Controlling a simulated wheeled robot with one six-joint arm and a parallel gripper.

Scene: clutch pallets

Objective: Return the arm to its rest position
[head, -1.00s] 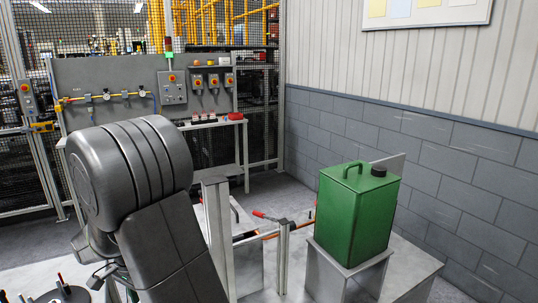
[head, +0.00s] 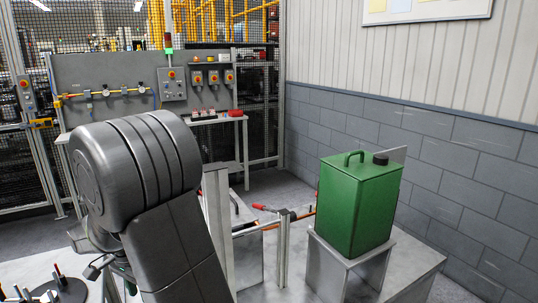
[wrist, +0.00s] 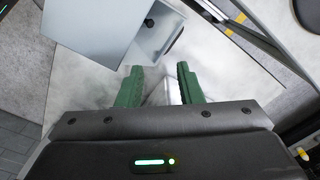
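My arm (head: 150,190) stands in the left and middle of the head view, its dark grey links bent over the light work surface. My gripper (wrist: 160,84) shows in the wrist view as two green fingers held apart with a gap between them. No object is seen between the fingers; a pale surface lies beyond them.
A green canister (head: 353,210) stands upright on a metal stand (head: 345,268) at the right. Posts and a red-handled clamp (head: 265,208) are beside my arm. A round fixture (head: 68,291) is at lower left. A grey box-like part (wrist: 100,35) shows in the wrist view.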

